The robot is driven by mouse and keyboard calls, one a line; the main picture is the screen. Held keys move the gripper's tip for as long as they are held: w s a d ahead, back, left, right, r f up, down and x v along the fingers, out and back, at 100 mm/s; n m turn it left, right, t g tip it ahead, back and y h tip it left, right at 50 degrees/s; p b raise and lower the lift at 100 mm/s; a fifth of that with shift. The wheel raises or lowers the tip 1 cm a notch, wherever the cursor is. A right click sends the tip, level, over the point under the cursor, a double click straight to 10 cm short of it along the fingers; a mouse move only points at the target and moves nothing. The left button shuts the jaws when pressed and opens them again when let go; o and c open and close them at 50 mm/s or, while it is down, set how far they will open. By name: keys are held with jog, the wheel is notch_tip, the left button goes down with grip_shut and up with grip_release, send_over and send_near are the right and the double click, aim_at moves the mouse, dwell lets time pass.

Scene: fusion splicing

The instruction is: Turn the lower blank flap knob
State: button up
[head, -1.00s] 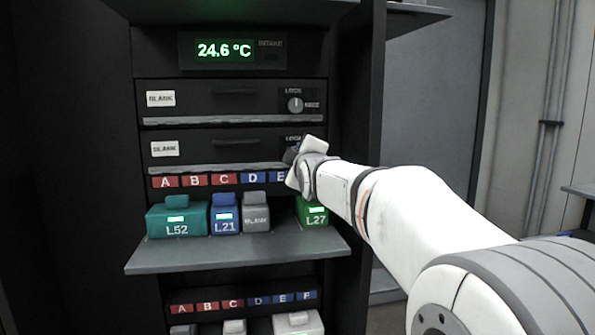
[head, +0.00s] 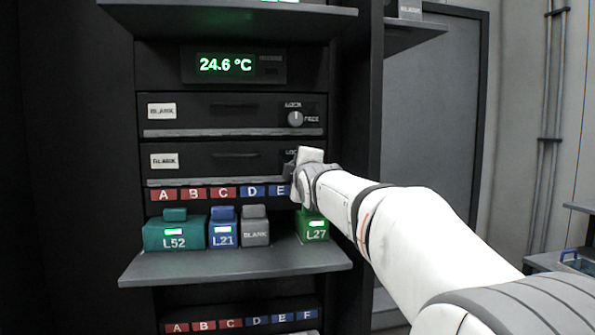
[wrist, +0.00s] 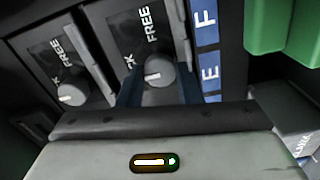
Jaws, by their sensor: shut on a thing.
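The lower blank flap (head: 215,166) is a dark panel with a white BLANK label, below a matching upper flap. Its knob (wrist: 159,72) is grey and round with a white mark, and shows in the wrist view between the two dark blue fingers of my gripper (wrist: 160,88). My gripper is shut on this knob. The white mark lies roughly sideways in the wrist view, much like the upper knob's mark. In the head view my gripper (head: 294,168) hides the lower knob and most of its lettering.
The upper flap knob (head: 295,119) points up to LOCK; it also shows in the wrist view (wrist: 70,95). Below are A–F labels and a shelf (head: 235,265) with teal L52 (head: 174,235), blue L21 (head: 223,234), grey BLANK (head: 255,232) and green L27 (head: 315,229) modules close under my gripper.

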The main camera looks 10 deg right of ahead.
jog(key=o, duration=1)
jog(key=shift+s, duration=0.15)
jog(key=s, duration=0.7)
jog(key=shift+s+b, duration=0.25)
jog(key=shift+b, duration=0.05)
